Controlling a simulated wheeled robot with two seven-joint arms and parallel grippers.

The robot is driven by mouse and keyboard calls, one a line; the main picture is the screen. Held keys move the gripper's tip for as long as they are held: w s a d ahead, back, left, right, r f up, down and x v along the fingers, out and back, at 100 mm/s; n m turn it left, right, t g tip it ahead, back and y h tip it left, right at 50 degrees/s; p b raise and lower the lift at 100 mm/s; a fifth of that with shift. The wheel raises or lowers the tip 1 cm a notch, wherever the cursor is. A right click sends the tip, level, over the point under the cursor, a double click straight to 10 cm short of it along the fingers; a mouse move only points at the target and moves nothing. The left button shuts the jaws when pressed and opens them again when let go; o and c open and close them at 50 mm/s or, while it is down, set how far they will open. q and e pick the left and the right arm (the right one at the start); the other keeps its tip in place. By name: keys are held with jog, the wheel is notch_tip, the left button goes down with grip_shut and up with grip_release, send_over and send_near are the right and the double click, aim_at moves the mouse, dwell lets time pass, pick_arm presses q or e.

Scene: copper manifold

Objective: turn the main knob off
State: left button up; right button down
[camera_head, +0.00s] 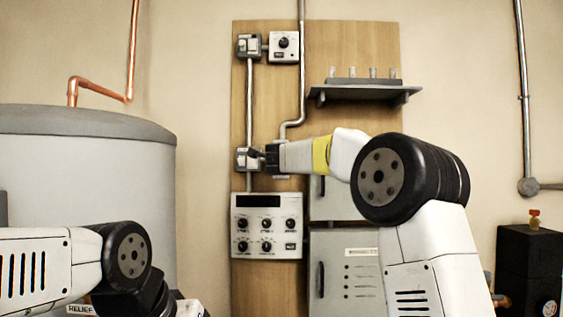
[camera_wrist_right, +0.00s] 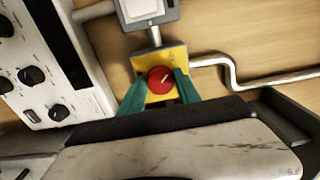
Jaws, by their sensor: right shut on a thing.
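The main knob (camera_wrist_right: 160,79) is a round red knob on a yellow plate (camera_wrist_right: 165,57), seen in the right wrist view. A short pale mark on its face points up and to the right. My right gripper (camera_wrist_right: 159,85) has its green fingers on both sides of the knob and is shut on it. In the head view my right gripper (camera_head: 271,156) reaches the wooden board, and the arm hides the knob there. My left arm is low at the left of the head view; its gripper is not in view.
A grey switch box (camera_head: 247,158) is beside the right gripper. A control panel (camera_head: 267,224) with several black knobs is below it. A shelf (camera_head: 364,91) juts out above the right arm. A large grey tank (camera_head: 90,175) stands at the left.

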dwell(0.4)
jog(key=c, duration=0.9)
grip_release()
jog(key=s, duration=0.8)
